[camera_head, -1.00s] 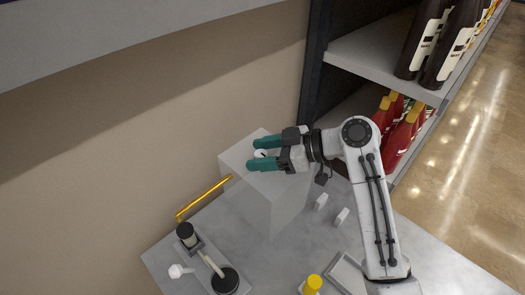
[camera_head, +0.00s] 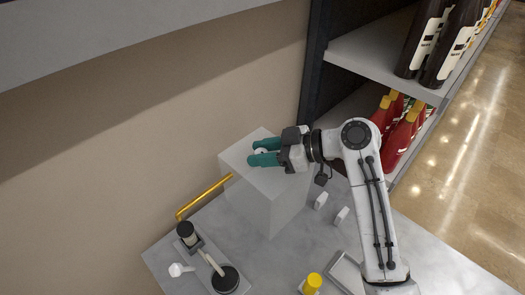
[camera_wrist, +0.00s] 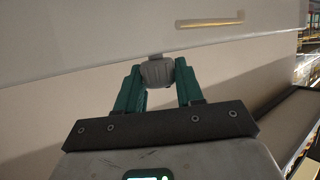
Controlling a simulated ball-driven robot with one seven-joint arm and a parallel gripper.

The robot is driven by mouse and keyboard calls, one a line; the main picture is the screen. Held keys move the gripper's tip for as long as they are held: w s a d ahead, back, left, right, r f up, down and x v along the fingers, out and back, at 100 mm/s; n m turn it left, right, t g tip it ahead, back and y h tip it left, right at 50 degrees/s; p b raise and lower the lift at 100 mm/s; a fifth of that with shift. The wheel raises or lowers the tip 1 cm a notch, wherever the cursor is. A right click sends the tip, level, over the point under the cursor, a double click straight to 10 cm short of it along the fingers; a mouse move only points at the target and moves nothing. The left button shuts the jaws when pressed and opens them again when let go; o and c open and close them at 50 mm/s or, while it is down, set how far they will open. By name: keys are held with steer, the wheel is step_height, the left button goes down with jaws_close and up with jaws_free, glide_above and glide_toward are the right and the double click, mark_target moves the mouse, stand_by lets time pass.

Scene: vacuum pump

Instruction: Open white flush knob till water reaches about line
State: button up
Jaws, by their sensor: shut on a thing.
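The flush knob (camera_head: 262,150) is a small white piece on top of a tall pale grey box (camera_head: 290,202), near its back left edge. My gripper (camera_head: 252,152) reaches over the box top from the right, its teal fingers on either side of the knob. In the wrist view my gripper (camera_wrist: 158,82) is shut on the knob (camera_wrist: 157,72), which looks grey and ribbed between the fingertips. I cannot make out any water or level line; the fingers hide part of the knob.
A gold pipe (camera_head: 203,197) runs left from the box. A black pump with a lever (camera_head: 225,279), a white knob (camera_head: 177,269) and a yellow cap (camera_head: 313,282) stand on the grey table (camera_head: 300,245). Shelves with bottles (camera_head: 402,137) are at right.

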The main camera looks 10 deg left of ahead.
steer(key=shift+m+t, duration=0.4)
steer(key=shift+t, duration=0.1)
steer(key=m+t+h+p, duration=0.1)
steer(key=m+t, duration=0.1)
steer(key=m+t+h+p, duration=0.1)
steer(key=m+t, duration=0.1)
steer(key=t, duration=0.1)
steer(key=shift+s+a+r+m, duration=0.15)
steer(key=shift+r+m, duration=0.05)
steer(key=shift+m, duration=0.2)
steer(key=m+t+h+p, duration=0.2)
steer(key=m+t+h, duration=0.1)
steer(key=m, duration=0.1)
steer(key=shift+a+t+h, duration=0.1)
steer(key=shift+t+h, duration=0.3)
steer(key=m+h, duration=0.1)
steer(key=m+t+h+b, duration=0.1)
steer(key=m+h, duration=0.1)
steer(key=shift+f+m+t, duration=0.25)
steer(key=shift+m+t, duration=0.05)
steer(key=shift+t, duration=0.1)
steer(key=shift+r+m+t+h+b, duration=0.15)
steer(key=shift+m+t+h+b, duration=0.15)
steer(key=shift+m+h+b, duration=1.7)
steer(key=shift+h, duration=0.3)
steer(key=o, duration=1)
steer(key=shift+c, duration=0.2)
